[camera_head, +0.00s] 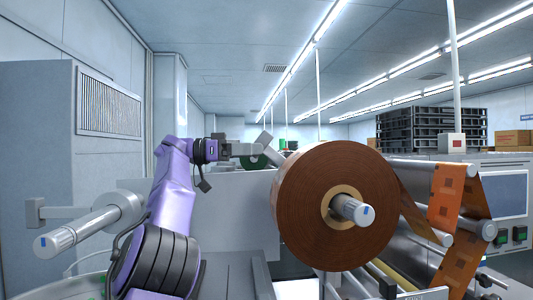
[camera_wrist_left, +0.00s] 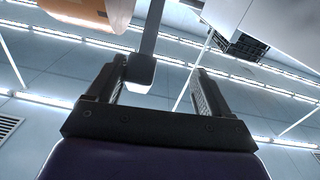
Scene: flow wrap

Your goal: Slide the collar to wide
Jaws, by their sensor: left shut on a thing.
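My left arm comes in from the left, and its gripper (camera_head: 228,148) is out level behind the left edge of the big brown film roll. In the left wrist view my two dark fingers (camera_wrist_left: 160,82) stand apart, with a grey block (camera_wrist_left: 140,74) on the end of a bar between them, against the left finger. I take the gripper to be shut on this block. I cannot tell whether it belongs to the collar; no wide mark can be read. My right gripper is not in view.
The brown film roll (camera_head: 300,215) sits on a spindle (camera_head: 352,211) close to my left gripper. An empty spindle (camera_head: 85,228) sticks out at the left. Orange film (camera_head: 447,195) runs over rollers at the right. Dark crates (camera_head: 430,130) are stacked behind.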

